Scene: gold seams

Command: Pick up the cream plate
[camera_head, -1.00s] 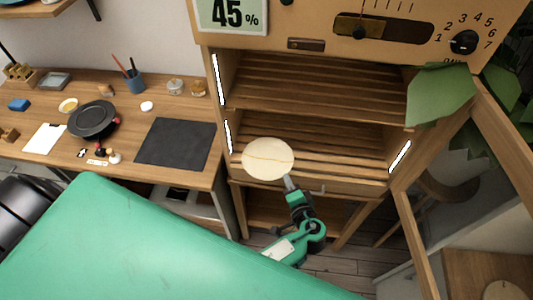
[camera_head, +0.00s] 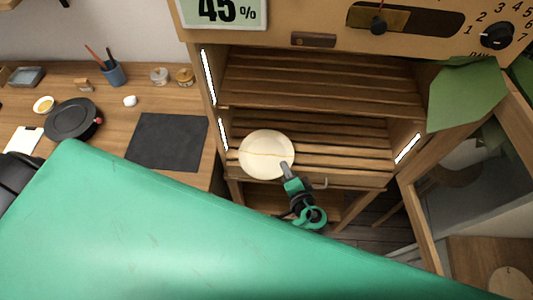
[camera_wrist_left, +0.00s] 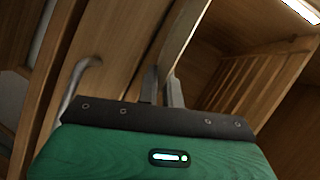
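The cream plate (camera_head: 262,158), round with a thin gold seam across it, is at the front left of the cabinet's lower slatted shelf, its face towards my head camera. My left gripper (camera_head: 286,168) is at its lower right rim, one fingertip showing in front of the plate. In the left wrist view the fingers (camera_wrist_left: 161,88) are close together, and a thin pale strip, which looks like the plate (camera_wrist_left: 184,38) edge-on, runs up from between them. The gripper looks shut on the rim. My right gripper is not in view.
The wooden cabinet has an empty upper shelf (camera_head: 310,80) and an open door (camera_head: 423,225) at right, with leaves (camera_head: 465,92) near it. A desk at left holds a dark mat (camera_head: 168,141), a black plate (camera_head: 72,119) and a pen cup (camera_head: 113,74).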

